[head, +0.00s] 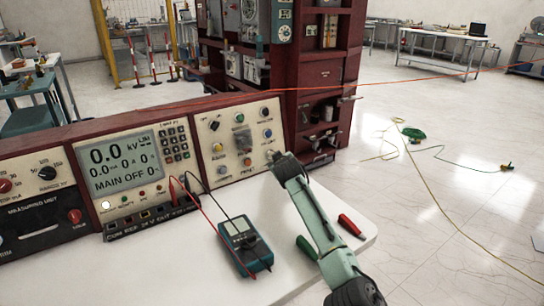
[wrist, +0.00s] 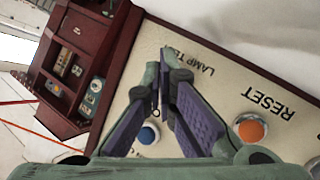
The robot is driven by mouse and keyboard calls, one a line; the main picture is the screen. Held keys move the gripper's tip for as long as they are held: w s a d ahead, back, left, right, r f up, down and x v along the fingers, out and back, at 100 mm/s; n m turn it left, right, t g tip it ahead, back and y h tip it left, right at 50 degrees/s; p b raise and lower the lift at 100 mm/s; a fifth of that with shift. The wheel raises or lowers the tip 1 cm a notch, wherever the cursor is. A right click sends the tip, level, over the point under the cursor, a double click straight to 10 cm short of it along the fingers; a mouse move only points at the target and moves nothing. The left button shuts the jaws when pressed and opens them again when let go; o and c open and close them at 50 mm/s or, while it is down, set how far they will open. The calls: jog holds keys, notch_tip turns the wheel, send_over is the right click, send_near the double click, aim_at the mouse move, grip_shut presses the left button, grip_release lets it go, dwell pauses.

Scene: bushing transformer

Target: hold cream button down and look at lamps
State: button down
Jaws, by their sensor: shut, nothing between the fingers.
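My gripper (head: 274,155) is shut and empty, its tip at the lower right of the cream control panel (head: 203,129). In the wrist view the closed fingertips (wrist: 165,65) point at the panel beside the printed LAMP TEST label (wrist: 194,62). No cream button shows there; the fingers cover the spot beside the label, and I cannot tell whether they touch or press anything. On the meter unit, small indicator lamps, one green (head: 125,199) and one red (head: 142,194), sit below the display (head: 123,163); I cannot tell whether they are lit.
An orange RESET button (wrist: 250,130) and a blue button (wrist: 148,134) lie close to my fingers. A multimeter (head: 244,244) with red and black leads stands on the white table (head: 190,262). Red (head: 351,226) and green (head: 307,247) handled tools lie beside my arm.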

jog(key=shift+a, duration=0.1)
dwell(0.4)
jog(key=shift+w+a+f, duration=0.1)
jog(key=shift+w+a, duration=0.1)
jog(key=shift+w, duration=0.15)
jog(key=shift+w+a+f, duration=0.1)
jog(key=shift+w+a, duration=0.15)
jog(key=shift+w, duration=0.1)
dwell(1.5)
jog(key=shift+s+d+r+p, duration=0.2)
jog(key=shift+s+d+p, duration=0.15)
jog(key=shift+s+d, duration=0.25)
jog(key=shift+s, duration=0.1)
jog(key=shift+s+d+r+p, duration=0.2)
jog(key=shift+s+d+p, duration=0.25)
jog(key=shift+s, duration=0.2)
jog(key=shift+s+d+r+p, duration=0.2)
jog(key=shift+s+d+p, duration=0.2)
jog(key=shift+s, duration=0.3)
jog(key=shift+s+d+r+p, duration=0.2)
jog(key=shift+s+d+p, duration=0.15)
jog(key=shift+s+d, duration=0.25)
jog(key=shift+a, duration=0.1)
